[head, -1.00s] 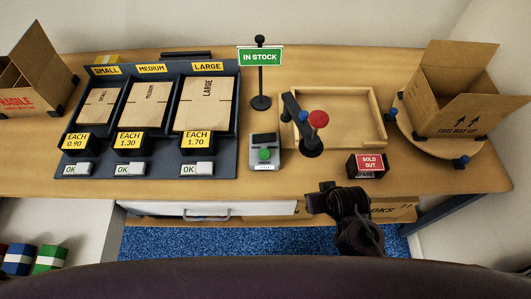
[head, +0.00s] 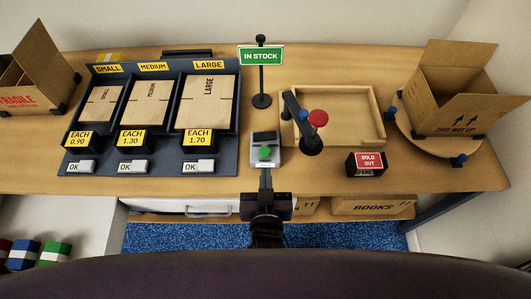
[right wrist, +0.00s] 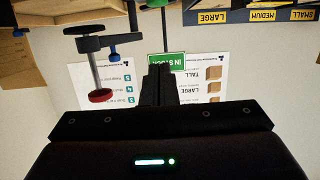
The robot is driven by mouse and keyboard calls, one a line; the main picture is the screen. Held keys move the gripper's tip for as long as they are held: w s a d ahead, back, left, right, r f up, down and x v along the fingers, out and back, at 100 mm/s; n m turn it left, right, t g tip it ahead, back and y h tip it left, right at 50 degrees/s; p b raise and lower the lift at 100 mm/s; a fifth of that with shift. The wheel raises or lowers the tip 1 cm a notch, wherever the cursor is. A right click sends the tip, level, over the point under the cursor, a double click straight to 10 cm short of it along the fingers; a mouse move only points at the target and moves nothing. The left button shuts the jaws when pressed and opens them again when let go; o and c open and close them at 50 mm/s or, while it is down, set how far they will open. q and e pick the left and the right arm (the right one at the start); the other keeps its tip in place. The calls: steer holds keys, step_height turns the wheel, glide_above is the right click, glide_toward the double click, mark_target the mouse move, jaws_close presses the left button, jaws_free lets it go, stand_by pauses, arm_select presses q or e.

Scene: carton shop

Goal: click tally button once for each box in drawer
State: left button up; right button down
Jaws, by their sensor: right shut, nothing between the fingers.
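The tally counter (head: 264,137) stands on the counter below the IN STOCK sign, with a green button (head: 265,153) on its near part. My right gripper (head: 266,172) is shut and empty, its fingertips just in front of the tally's near edge; I cannot tell their height. Its shut fingers also show in the right wrist view (right wrist: 158,85), where the tally is not seen. At lower left, a blue-and-white box (head: 25,254), a green-and-white box (head: 55,253) and a partly cut-off red one sit in a white open space, seemingly the drawer. My left gripper is not in view.
A stamp-like press with a red knob (head: 318,118) stands by a wooden tray (head: 365,91) right of the tally. A SOLD OUT block (head: 368,163) sits at the front edge. The IN STOCK sign (head: 261,56) stands behind. A carton rack (head: 165,67) is at left.

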steer(key=b, duration=1.1)
glide_above(266, 162)
step_height(266, 162, down, 6)
steer(key=shift+r, duration=0.25)
steer(key=shift+f+b, duration=0.5)
steer(key=shift+f, duration=0.05)
